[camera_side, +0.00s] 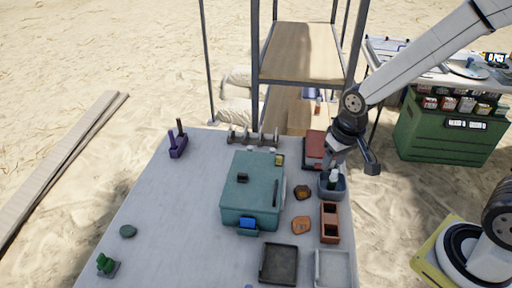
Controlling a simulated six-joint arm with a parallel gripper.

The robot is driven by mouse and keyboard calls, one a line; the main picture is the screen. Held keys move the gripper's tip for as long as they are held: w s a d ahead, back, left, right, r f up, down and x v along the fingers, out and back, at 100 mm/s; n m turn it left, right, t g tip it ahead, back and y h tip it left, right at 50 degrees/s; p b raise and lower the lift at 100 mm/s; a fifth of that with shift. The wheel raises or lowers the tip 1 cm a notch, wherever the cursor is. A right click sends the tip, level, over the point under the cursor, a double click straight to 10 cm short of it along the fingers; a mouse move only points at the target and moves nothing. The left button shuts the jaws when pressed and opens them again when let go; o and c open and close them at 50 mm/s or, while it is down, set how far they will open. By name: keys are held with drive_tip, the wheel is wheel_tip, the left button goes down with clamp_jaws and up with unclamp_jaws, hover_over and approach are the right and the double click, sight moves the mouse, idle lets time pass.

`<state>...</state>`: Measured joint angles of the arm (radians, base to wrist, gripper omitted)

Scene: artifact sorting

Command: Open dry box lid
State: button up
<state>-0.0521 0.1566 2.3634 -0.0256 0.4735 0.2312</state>
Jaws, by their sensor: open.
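The dry box (251,196) is a teal case near the middle of the grey table, with its lid down. A blue latch (246,224) is on its front face, and a dark handle-like bar (276,193) and a small black piece (242,177) are on top. My gripper (352,163) is open above the table's right edge, to the right of the box and apart from it. It is over or near a blue-grey cup (332,187) with a dark green item in it; I cannot tell whether they touch.
A red-brown tray (330,222), orange-brown lumps (302,193), a dark tray (278,263) and a pale tray (333,268) lie right of and in front of the box. A purple holder (178,146) stands back left. A shelf rack (300,52) rises behind. The table's left is mostly clear.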

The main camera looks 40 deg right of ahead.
drive_tip(key=w+a+f+m+g, duration=0.1)
drive_tip(key=w+a+f+m, duration=0.15)
drive_tip(key=w, duration=0.45)
drive_tip(key=m+g+h, duration=0.2)
drive_tip(key=m, duration=0.3)
approach(276, 186)
drive_tip(key=shift+d+f, duration=0.1)
drive_tip(key=shift+f, duration=0.1)
drive_tip(key=shift+f, duration=0.15)
drive_tip(key=shift+x, duration=3.7)
clamp_jaws()
